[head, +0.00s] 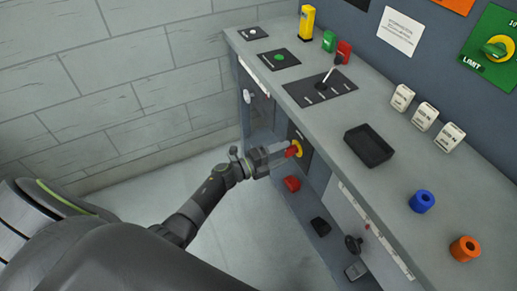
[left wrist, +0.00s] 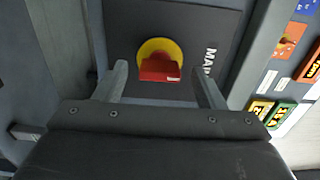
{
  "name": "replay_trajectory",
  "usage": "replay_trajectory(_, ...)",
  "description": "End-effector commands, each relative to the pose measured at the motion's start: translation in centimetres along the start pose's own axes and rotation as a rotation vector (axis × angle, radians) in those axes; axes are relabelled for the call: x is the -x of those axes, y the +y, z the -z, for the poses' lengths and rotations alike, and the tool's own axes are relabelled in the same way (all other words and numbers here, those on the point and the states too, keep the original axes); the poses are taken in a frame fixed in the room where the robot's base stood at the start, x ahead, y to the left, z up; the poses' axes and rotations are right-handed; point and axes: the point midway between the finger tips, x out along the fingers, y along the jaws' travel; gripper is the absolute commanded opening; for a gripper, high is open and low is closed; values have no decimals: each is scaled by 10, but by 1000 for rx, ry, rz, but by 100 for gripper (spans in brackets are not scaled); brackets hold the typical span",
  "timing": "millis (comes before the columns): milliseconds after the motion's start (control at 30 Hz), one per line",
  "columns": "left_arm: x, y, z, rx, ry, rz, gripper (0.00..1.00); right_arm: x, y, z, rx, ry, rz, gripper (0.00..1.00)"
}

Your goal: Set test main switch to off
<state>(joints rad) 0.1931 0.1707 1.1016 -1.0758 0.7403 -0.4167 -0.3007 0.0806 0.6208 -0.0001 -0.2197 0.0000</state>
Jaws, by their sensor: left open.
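The main switch is a red handle on a yellow round base (head: 297,149), set on a dark plate on the front of the bench. In the left wrist view the red handle (left wrist: 160,68) sits across the lower part of the yellow disc, beside letters that begin "MAI". My left gripper (head: 280,152) is at the switch; in the left wrist view its two fingers (left wrist: 162,85) are apart, one on each side of the red handle, with gaps showing. Whether the fingertips reach past the handle is hard to tell. My right gripper is not in view.
The grey bench (head: 330,125) carries a lever on a dark plate (head: 320,90), a black tray (head: 369,146), white labelled blocks (head: 424,116), a blue ring (head: 422,201) and an orange ring (head: 464,248). Below are a red object (head: 291,184) and a black knob (head: 354,244). Open floor lies left.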

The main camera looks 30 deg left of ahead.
Motion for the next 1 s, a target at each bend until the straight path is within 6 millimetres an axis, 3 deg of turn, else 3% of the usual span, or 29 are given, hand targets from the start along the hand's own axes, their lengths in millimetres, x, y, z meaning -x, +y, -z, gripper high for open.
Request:
replay_trajectory(600, 139, 2, 0, -1, 0, -5, 64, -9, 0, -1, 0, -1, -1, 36)
replay_trajectory(800, 161, 2, 0, 1, 0, -3, 64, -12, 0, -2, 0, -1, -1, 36)
replay_trajectory(1000, 166, 0, 0, 2, 0, -2, 64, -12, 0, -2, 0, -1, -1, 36)
